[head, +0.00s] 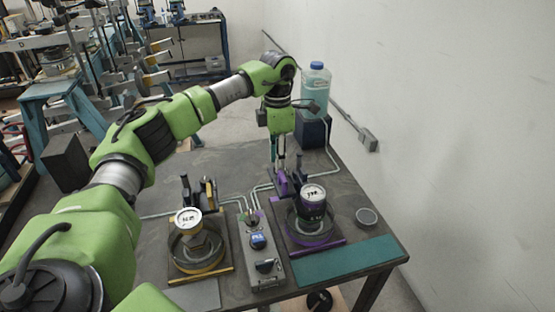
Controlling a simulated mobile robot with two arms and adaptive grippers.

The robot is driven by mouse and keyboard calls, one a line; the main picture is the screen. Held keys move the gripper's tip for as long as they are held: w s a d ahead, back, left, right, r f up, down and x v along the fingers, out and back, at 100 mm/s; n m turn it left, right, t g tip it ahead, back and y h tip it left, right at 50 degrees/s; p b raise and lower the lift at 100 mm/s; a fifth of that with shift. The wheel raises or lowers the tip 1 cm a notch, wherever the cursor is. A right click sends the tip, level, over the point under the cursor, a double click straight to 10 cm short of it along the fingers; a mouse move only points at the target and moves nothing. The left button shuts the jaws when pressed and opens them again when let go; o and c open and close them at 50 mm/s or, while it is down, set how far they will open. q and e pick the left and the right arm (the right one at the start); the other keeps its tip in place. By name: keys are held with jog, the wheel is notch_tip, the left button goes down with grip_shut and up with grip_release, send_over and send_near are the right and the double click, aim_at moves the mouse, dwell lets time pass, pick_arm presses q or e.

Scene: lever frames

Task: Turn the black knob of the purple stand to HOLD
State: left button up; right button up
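The purple stand (308,240) is on the right part of the table. It carries a black cylinder with a white dial top (314,190) in a clear ring, with purple and black upright parts behind it. A grey control box (262,273) beside it on the left has a blue display and a black knob (266,266). I cannot make out a HOLD mark or which black part is the stand's knob. My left gripper (277,166) points down just behind the purple stand's upright parts. Its fingers are small and partly merged with these, so contact and opening are unclear. My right gripper is out of view.
A yellow stand (202,272) with a similar dial is left of the box. A blue-capped bottle (316,88) stands on a dark block at the back right. A small grey cup (367,217) and a green mat (345,262) lie to the right. Grey tubes cross the table.

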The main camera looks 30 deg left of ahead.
pick_arm(q)
jog(key=shift+f, duration=0.85)
grip_shut()
